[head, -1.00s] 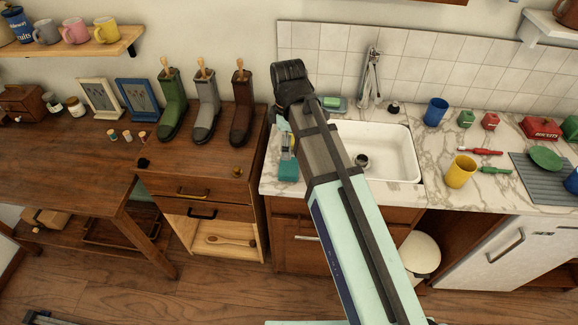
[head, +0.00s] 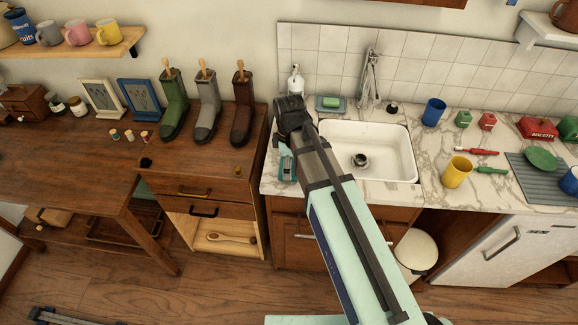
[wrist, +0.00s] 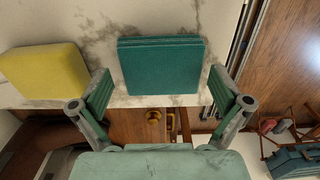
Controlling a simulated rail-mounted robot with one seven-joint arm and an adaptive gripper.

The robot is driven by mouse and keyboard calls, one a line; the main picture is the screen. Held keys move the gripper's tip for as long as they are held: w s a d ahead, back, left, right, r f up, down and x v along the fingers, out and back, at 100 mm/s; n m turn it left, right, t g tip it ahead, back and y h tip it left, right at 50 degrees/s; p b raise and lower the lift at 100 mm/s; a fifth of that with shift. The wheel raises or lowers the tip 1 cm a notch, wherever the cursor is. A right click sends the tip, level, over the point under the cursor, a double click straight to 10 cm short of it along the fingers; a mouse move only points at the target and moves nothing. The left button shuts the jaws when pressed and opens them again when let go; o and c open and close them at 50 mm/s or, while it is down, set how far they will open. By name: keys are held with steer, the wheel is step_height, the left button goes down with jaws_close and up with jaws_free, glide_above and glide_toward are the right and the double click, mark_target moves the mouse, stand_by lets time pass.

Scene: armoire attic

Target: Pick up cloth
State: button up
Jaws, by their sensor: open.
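The cloth (wrist: 160,65) is a dark teal, folded square on the marble counter in the wrist view. My gripper (wrist: 159,84) is open and empty, with one finger on each side of the cloth's near part. The fingertips appear close to the cloth's sides; I cannot tell whether they touch it. In the head view a small teal patch, probably the cloth (head: 288,174), shows on the counter left of the sink, mostly covered by my wrist and gripper.
A yellow sponge-like block (wrist: 42,72) lies left of the cloth in the wrist view. The white sink (head: 392,160) is to the right. A soap bottle (head: 294,81) and a soap dish (head: 330,103) stand behind. Boots (head: 241,110) stand on the wooden cabinet to the left.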

steer(key=shift+f, duration=0.35)
steer(key=c, duration=0.8)
steer(key=shift+r, duration=0.2)
step_height(320, 180, up, 20)
steer(key=b, duration=0.3)
steer(key=shift+f, duration=0.15)
